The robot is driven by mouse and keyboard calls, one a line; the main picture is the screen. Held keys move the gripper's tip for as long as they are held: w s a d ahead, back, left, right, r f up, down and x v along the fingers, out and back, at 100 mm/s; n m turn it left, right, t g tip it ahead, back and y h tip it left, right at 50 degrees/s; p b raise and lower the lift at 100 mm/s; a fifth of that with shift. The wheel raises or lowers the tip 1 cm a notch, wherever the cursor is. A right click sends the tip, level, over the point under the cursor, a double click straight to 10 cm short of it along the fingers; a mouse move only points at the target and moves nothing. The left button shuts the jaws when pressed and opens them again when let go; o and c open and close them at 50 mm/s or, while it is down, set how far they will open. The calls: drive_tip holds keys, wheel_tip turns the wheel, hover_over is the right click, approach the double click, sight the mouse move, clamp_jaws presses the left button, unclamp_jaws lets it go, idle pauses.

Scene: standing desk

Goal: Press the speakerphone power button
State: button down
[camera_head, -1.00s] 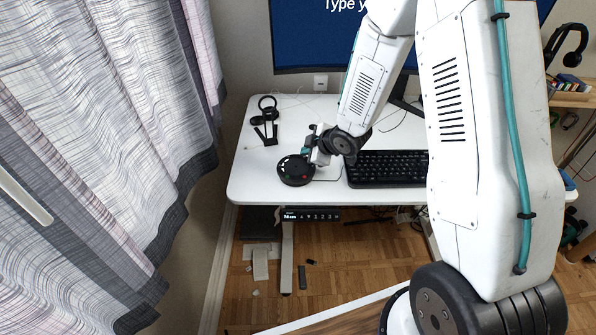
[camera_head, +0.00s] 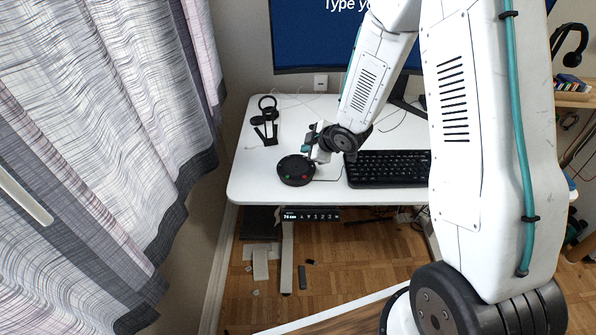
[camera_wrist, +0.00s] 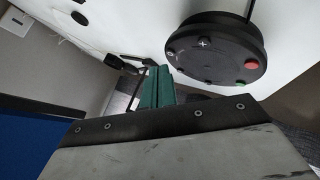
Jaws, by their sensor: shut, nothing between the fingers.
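The speakerphone (camera_head: 296,171) is a round black puck lying flat on the white desk near its front left. A red button and a small green spot show on its top. In the wrist view the speakerphone (camera_wrist: 214,48) fills the upper right, with a red button (camera_wrist: 251,65), a plus mark and several small dark or greenish buttons around its rim. My gripper (camera_head: 308,149) is shut and empty, just above and behind the speakerphone's right side. Its teal fingers (camera_wrist: 157,88) show in the wrist view, apart from the speakerphone. Which button is power I cannot tell.
A black keyboard (camera_head: 388,168) lies right of the speakerphone. A black stand (camera_head: 266,125) is behind it to the left. A monitor (camera_head: 310,40) stands at the back. Curtains (camera_head: 110,130) hang left of the desk (camera_head: 245,185). A height control panel (camera_head: 311,214) hangs under the front edge.

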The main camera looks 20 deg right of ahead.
wheel_tip(320, 180, up, 6)
idle(0.6)
idle(0.4)
drive_tip(key=s+d+f+m+g+h, duration=0.3)
drive_tip(key=s+d, duration=0.1)
drive_tip(key=d, duration=0.1)
drive_tip(key=s+d+r+m+g+h, duration=0.35)
drive_tip(key=s+r+m, duration=0.2)
drive_tip(key=s, duration=0.35)
drive_tip(key=s+a+r+m+y, duration=0.1)
drive_tip(key=s+a+r+m, duration=0.1)
drive_tip(key=s+r, duration=0.7)
drive_tip(key=s+a+r+m+y, duration=0.1)
drive_tip(key=s+a+r+m, duration=0.2)
drive_tip(key=s+r, duration=0.6)
drive_tip(key=s+a+g, duration=0.1)
drive_tip(key=s, duration=0.5)
drive_tip(key=shift+r+y, duration=0.25)
drive_tip(key=shift+y, duration=0.1)
